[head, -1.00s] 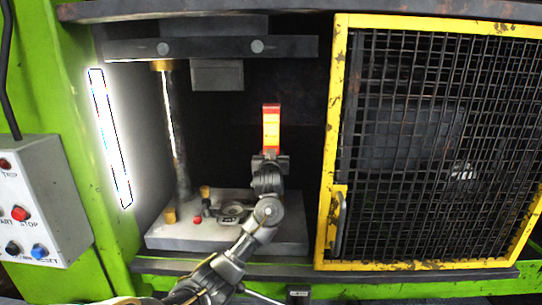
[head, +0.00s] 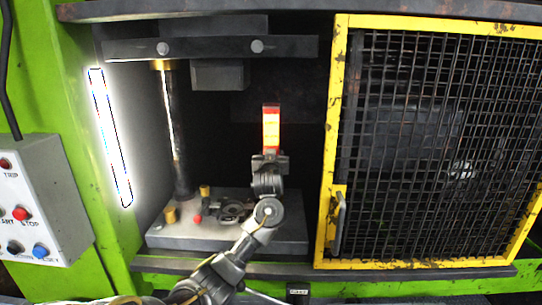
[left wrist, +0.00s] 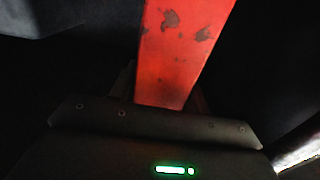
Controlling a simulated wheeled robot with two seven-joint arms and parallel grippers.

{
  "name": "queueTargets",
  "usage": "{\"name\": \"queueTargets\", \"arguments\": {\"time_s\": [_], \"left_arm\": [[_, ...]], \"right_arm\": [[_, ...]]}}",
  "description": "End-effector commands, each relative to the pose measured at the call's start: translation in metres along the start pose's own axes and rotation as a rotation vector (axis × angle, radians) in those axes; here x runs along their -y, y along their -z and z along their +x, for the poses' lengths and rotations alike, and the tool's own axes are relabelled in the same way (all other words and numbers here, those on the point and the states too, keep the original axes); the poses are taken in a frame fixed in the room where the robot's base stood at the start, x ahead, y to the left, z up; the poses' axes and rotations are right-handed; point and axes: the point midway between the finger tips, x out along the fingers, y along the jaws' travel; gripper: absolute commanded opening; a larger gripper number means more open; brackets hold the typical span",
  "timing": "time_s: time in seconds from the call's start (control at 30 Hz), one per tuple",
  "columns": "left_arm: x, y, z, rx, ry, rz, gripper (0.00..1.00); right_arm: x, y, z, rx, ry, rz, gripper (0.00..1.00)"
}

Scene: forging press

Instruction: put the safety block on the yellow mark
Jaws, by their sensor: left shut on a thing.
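In the left wrist view the red block (left wrist: 182,50), with chipped paint, rises from the dark gripper body (left wrist: 155,135); the fingertips are hidden there. I cannot make out the yellow mark; my arm covers part of the bed. My right gripper is not in view.
The upper ram (head: 217,74) hangs at upper left of the block, and a guide column (head: 173,130) stands left. A die (head: 234,210) and small brass posts (head: 171,215) sit on the bed. The yellow-framed mesh guard (head: 337,130) is at right; a control box (head: 40,205) is at left.

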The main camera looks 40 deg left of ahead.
Motion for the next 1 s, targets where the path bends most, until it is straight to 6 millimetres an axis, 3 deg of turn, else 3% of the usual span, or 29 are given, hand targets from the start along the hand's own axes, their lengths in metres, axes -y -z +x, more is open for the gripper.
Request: {"name": "queueTargets", "arguments": {"time_s": [0.2, 0.23, 0.4, 0.77, 1.0], "left_arm": [[0.000, -0.001, 0.000, -0.006, 0.000, -0.002, 0.00], [0.000, 0.000, 0.000, -0.007, 0.000, -0.002, 0.51], [0.000, -0.001, 0.000, -0.004, 0.000, -0.001, 0.73], [-0.001, -0.006, -0.006, 0.001, -0.001, 0.000, 0.73], [-0.002, -0.004, -0.048, -0.003, -0.004, -0.005, 0.73]], "right_arm": [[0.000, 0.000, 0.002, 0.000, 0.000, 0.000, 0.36], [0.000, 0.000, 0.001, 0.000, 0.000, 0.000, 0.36], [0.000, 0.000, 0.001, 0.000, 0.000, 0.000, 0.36], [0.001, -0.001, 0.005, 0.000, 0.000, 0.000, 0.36], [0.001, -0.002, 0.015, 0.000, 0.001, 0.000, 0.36]]}}
